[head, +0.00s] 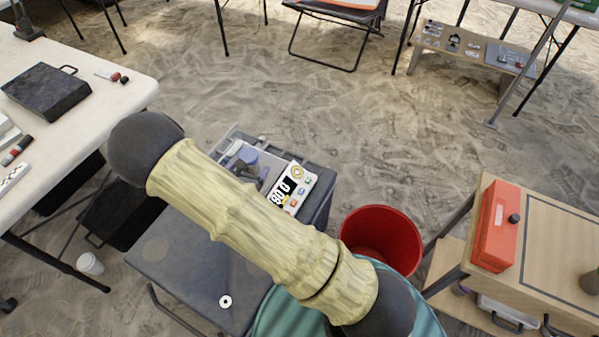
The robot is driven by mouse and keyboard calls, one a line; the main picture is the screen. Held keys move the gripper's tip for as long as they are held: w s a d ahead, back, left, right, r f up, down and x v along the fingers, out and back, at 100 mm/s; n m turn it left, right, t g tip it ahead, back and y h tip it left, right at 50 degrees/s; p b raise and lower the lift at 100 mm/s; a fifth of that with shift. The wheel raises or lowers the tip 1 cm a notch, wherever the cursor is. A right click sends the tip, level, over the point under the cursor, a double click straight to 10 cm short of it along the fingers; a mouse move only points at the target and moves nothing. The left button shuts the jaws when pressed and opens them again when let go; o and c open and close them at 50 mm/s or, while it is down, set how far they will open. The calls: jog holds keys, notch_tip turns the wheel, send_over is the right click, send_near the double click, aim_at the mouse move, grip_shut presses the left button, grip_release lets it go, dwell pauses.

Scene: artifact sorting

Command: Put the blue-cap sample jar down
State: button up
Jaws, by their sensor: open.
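A small jar with a blue-grey cap (248,156) stands upright on the grey bench, close to the left of a white weighing scale (303,178). It looks like the blue-cap sample jar. Its lower part is hard to make out. My pale yellow, ribbed arm link with dark round joints crosses the middle of the head view, in front of the bench. My gripper cannot be made out in this view, so I cannot see whether it touches the jar.
The grey bench (185,262) has a small white ring (225,301) on it. A red bucket (382,236) stands on the sand to its right. A wooden table (560,235) with a red box (497,228) is at right. A white table (128,88) is at left.

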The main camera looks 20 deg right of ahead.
jog(key=s+d+r+m+g+h, duration=0.1)
jog(key=s+d+r+m+g, duration=0.35)
jog(key=s+d+m, duration=0.2)
jog(key=s+d+r+m+g, duration=0.3)
jog(key=s+d+m+g, duration=0.2)
jog(key=d+m, duration=0.3)
jog(key=s+a+r+m+y, duration=0.1)
jog(key=s+r+m+y, duration=0.5)
jog(key=m, duration=0.9)
notch_tip(320, 180, up, 2)
jog(key=shift+s+a+r+y, duration=0.25)
jog(key=shift+s+y, duration=0.1)
jog(key=shift+y, duration=0.35)
jog(key=shift+r+t, duration=0.1)
jog(key=shift+t, duration=0.15)
jog(key=w+p+v, duration=0.2)
jog(key=p+v, duration=0.9)
jog(key=p, duration=0.1)
jog(key=w+r+p+v, duration=0.1)
jog(key=w+p+v, duration=0.2)
jog(key=p+v, duration=0.9)
jog(key=shift+w+r, duration=0.1)
jog(key=shift+r, duration=0.05)
